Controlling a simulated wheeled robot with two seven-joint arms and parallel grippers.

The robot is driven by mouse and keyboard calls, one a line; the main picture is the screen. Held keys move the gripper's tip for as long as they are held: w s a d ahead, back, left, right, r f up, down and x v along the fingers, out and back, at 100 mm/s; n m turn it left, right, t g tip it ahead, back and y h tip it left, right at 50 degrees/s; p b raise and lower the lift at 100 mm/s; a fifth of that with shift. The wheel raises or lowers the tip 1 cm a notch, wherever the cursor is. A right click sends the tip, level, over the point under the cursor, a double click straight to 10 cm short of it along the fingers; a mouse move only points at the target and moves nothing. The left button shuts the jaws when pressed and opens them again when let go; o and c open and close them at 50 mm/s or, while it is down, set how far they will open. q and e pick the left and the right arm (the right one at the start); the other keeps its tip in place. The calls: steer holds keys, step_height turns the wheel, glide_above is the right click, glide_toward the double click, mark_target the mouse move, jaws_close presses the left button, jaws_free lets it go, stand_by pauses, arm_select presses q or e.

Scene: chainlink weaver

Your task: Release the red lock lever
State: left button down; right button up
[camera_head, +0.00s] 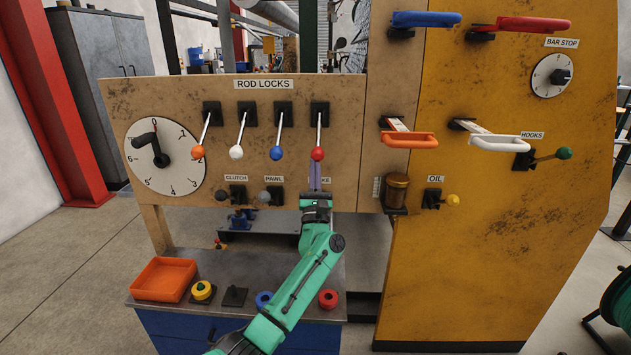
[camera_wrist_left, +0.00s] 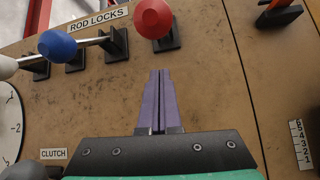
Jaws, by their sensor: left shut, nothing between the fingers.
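The red lock lever (camera_head: 317,153) is the rightmost in the ROD LOCKS row. Its rod slopes down from a black mount on the tan panel to a red ball knob. The knob also shows in the wrist view (camera_wrist_left: 153,18), beyond the fingertips, with its rod mostly hidden behind it. My left gripper (camera_head: 315,166) is just below the red knob, purple fingers pointing up toward it. The fingers (camera_wrist_left: 160,72) are together with nothing between them. My right gripper is not in view.
The blue lever (camera_head: 276,153) is the nearest neighbour on the left, then white (camera_head: 236,153) and orange (camera_head: 198,152) levers. The oil jar (camera_head: 396,190) and orange handle (camera_head: 409,141) are to the right. CLUTCH and PAWL knobs sit lower left, above a bench with an orange tray (camera_head: 164,280).

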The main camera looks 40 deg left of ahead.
arm_select(q)
steer(key=s+d, duration=0.1)
steer(key=d+r+p, duration=0.1)
steer(key=s, duration=0.1)
steer(key=shift+s+d+r+p, duration=0.25)
steer(key=shift+s+d+p, duration=0.05)
steer(key=shift+d+p, duration=0.1)
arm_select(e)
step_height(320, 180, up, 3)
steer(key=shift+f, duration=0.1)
arm_select(q)
steer(key=shift+w, duration=0.1)
